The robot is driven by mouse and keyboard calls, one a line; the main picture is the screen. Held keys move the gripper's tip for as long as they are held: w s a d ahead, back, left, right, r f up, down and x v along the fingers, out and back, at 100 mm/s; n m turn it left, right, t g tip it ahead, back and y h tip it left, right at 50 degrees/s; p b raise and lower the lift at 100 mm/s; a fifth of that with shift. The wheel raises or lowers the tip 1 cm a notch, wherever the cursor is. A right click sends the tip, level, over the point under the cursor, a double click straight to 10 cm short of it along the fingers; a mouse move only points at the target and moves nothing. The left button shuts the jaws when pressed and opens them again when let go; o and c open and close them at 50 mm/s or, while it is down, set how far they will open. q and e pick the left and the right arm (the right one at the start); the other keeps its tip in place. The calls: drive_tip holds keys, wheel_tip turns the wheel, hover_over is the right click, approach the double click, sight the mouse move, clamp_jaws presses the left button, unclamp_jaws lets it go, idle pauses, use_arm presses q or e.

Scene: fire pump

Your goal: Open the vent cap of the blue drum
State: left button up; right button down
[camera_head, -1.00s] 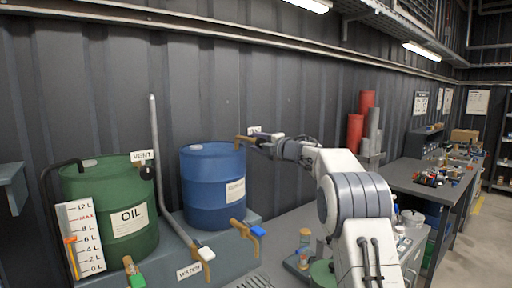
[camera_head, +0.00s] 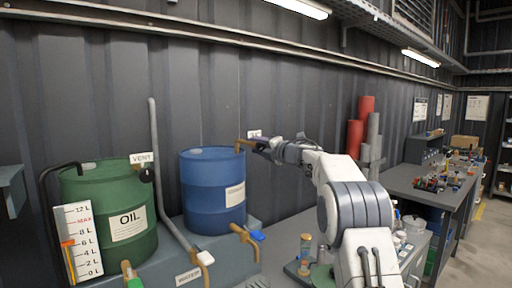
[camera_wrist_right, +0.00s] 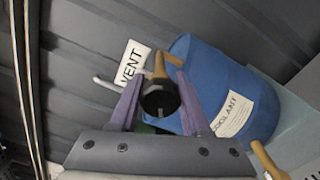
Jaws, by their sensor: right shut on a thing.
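The blue drum (camera_head: 213,190) stands upright on a grey bench, with a brown vent pipe (camera_head: 241,143) at its upper right edge. In the right wrist view, the blue drum (camera_wrist_right: 225,85) lies behind the fingers. The black round vent cap (camera_wrist_right: 160,98) sits at the end of the brown pipe, between the two purple fingers. My right gripper (camera_wrist_right: 161,105) is shut on the cap; in the head view the right gripper (camera_head: 259,146) hides it. A white VENT tag (camera_wrist_right: 131,64) is beside the cap. My left gripper is not in view.
A green OIL drum (camera_head: 110,215) with its own vent cap (camera_head: 147,174) stands to the left. Brown taps with a blue handle (camera_head: 257,235) and a white handle (camera_head: 205,257) project at the front. Red cylinders (camera_head: 355,138) stand at the wall behind my right arm.

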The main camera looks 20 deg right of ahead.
sight(263, 148)
drive_tip(key=shift+c, duration=1.8)
unclamp_jaws()
drive_tip(key=b+v, duration=0.4)
drive_tip(key=v, duration=0.5)
drive_tip(key=shift+f+b, duration=0.15)
drive_tip(key=shift+b, duration=0.2)
drive_tip(key=shift+v, duration=0.75)
